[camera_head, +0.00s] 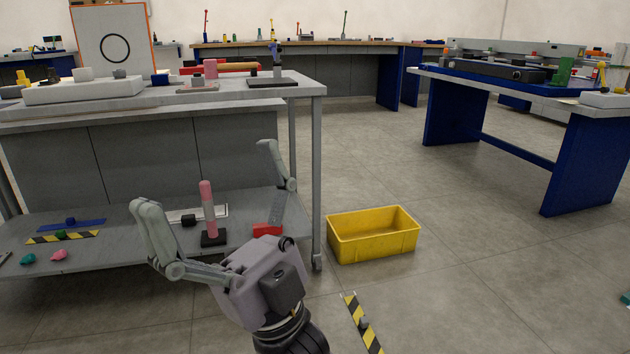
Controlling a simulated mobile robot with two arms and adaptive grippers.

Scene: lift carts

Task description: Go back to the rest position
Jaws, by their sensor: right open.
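My right gripper (212,190) rises from the bottom middle of the head view. Its two grey fingers are spread wide apart with nothing between them. It stands in front of the grey cart (308,150), and its fingers overlap the view of the lower shelf. Between the fingers, farther back, a pink cylinder on a dark base (208,212) stands upright on that shelf. My left gripper is not in view.
A yellow bin (372,238) sits empty on the floor right of the cart. A black-and-yellow strip (362,325) lies on the floor nearby. A blue-legged table (585,160) stands at right. Open floor lies between bin and table. A workbench (330,75) stands behind.

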